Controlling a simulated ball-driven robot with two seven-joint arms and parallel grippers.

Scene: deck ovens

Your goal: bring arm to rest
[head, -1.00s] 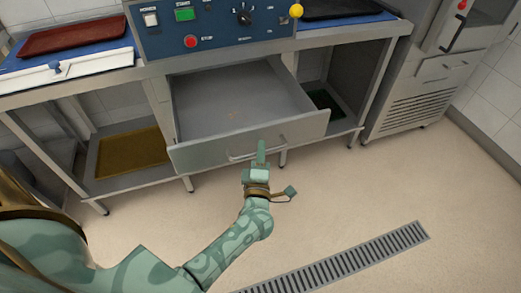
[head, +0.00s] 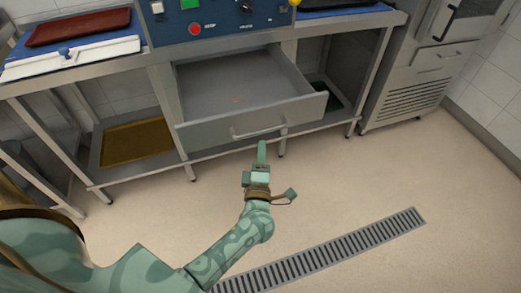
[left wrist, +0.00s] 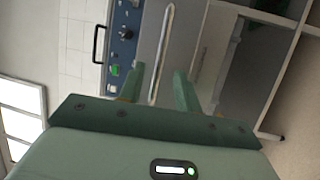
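My left gripper (head: 262,153) is in front of the open grey drawer (head: 235,88), just below its bar handle (head: 258,131) in the head view. In the left wrist view, the two green fingers of my left gripper (left wrist: 159,85) stand apart with nothing held between them. The drawer handle (left wrist: 161,55) shows beyond the fingertips, lined up with the gap. The drawer is pulled out and looks empty apart from a small mark on its floor. My right gripper is in neither view.
A blue control panel (head: 215,20) is above the drawer. A red tray (head: 80,27) lies on the counter at left, and a brown tray (head: 137,136) on the low shelf. A steel cabinet (head: 425,75) stands at right. The floor around the drain grate (head: 330,250) is clear.

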